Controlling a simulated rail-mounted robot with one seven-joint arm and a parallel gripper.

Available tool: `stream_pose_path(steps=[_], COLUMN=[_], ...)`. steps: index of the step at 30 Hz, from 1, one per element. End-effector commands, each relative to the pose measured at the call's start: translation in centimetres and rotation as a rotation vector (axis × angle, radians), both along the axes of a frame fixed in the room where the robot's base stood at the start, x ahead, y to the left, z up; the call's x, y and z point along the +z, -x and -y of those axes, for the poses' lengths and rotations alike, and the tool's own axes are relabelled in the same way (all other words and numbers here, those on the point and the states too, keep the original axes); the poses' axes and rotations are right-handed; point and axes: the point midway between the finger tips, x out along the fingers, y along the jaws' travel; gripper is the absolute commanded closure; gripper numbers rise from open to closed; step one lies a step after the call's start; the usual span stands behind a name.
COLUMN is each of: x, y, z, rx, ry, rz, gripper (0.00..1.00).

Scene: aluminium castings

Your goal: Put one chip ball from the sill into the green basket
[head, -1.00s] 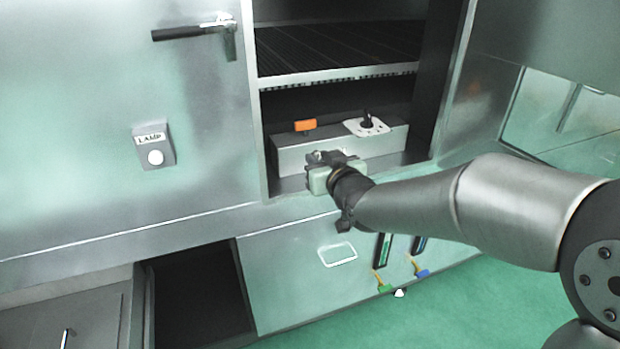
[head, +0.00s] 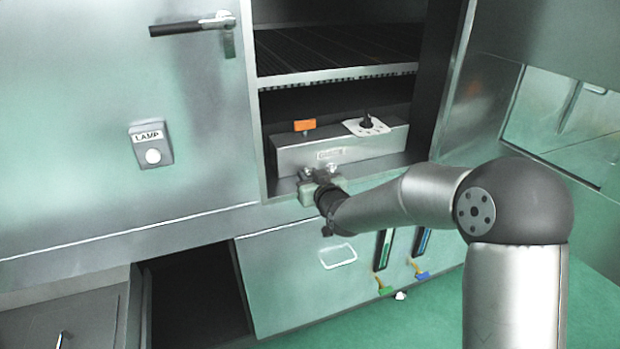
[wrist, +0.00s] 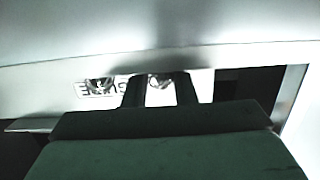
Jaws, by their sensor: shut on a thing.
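My gripper (head: 318,173) is low in front of the cabinet opening, at the metal sill (head: 385,173). In the head view small bright lumps show at the fingertips, but I cannot tell which is held. The gripper's body hides part of the sill. I see no green basket in either view.
Below hang a green-headed brush (head: 385,291) and a blue-headed brush (head: 422,275). A dark open bay (head: 197,295) is lower left.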

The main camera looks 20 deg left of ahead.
Motion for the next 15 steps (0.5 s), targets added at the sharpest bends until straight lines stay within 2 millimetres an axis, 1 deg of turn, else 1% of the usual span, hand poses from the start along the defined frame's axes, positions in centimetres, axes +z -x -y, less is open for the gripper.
stream_pose_path(steps=[4,11,12,13,14,15], x=[0.13,-0.45,-0.27,-0.26,-0.26,-0.26], y=[0.0,0.0,0.0,0.0,0.0,0.0], z=[0.0,0.01,0.01,0.01,0.01,0.01], rx=[0.0,0.0,0.0,0.0,0.0,0.0], ry=[-0.001,0.0,0.0,0.0,0.0,0.0], rz=[0.001,0.0,0.0,0.0,0.0,0.0], gripper=[0.97,0.97,0.65,0.56,0.54,0.54])
